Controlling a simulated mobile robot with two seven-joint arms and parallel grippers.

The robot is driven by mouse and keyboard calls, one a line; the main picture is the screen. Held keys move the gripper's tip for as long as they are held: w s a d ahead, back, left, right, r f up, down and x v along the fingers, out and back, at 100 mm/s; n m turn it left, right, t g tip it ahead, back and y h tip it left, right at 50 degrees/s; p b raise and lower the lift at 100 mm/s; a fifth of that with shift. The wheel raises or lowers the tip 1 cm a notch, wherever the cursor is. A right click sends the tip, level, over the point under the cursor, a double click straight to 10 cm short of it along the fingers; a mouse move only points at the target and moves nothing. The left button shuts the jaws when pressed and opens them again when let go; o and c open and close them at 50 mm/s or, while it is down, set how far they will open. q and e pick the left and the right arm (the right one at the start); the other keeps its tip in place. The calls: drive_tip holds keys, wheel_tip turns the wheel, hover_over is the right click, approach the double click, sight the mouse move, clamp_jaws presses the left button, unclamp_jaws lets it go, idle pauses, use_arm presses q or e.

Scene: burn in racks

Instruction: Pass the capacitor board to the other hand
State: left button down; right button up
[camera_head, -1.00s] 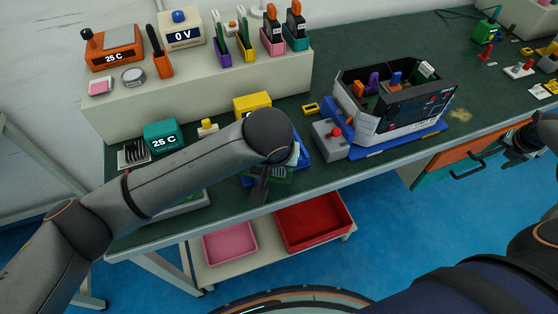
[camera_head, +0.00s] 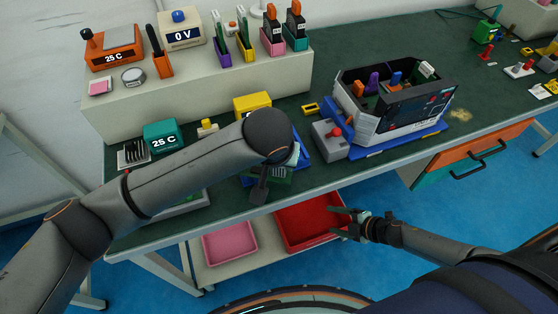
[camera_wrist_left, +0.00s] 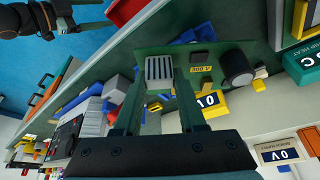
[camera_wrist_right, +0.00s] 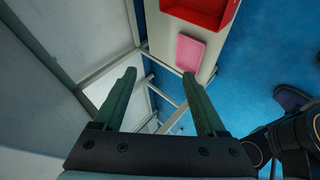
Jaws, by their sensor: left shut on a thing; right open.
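The capacitor board (camera_wrist_left: 206,57) is a green circuit board with a black round capacitor and a grey finned block, seen in the left wrist view. My left gripper (camera_wrist_left: 160,85) is shut on its edge by the finned block. In the head view my left forearm and hand hide much of the board (camera_head: 281,174), held above the bench's front edge. My right gripper (camera_head: 342,221) is open and empty, lower and to the right of the board, in front of the red bin. Its spread fingers show in the right wrist view (camera_wrist_right: 160,78), with nothing between them.
The green-topped bench (camera_head: 400,155) carries a black-sided box (camera_head: 400,108) on a blue base and a grey block with a red knob (camera_head: 330,141). A red bin (camera_head: 312,222) and a pink tray (camera_head: 230,243) sit on the shelf below. Blue floor lies open in front.

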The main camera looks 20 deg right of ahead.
drive_tip(key=s+a+r+m+h, duration=0.1)
drive_tip(key=s+a+r+m, duration=0.2)
drive_tip(key=a+r+m, duration=0.2)
drive_tip(key=s+a+r+m+t+h, duration=0.1)
drive_tip(key=a+r+m, duration=0.4)
drive_tip(key=m, duration=0.6)
drive_tip(key=shift+s+a+r+m+h, duration=0.15)
drive_tip(key=shift+s+a+m+h, duration=0.3)
drive_tip(key=shift+s+a, duration=0.6)
drive_tip(key=shift+s+d+t, duration=0.2)
drive_tip(key=shift+s+t, duration=0.05)
drive_tip(key=shift+t, duration=0.05)
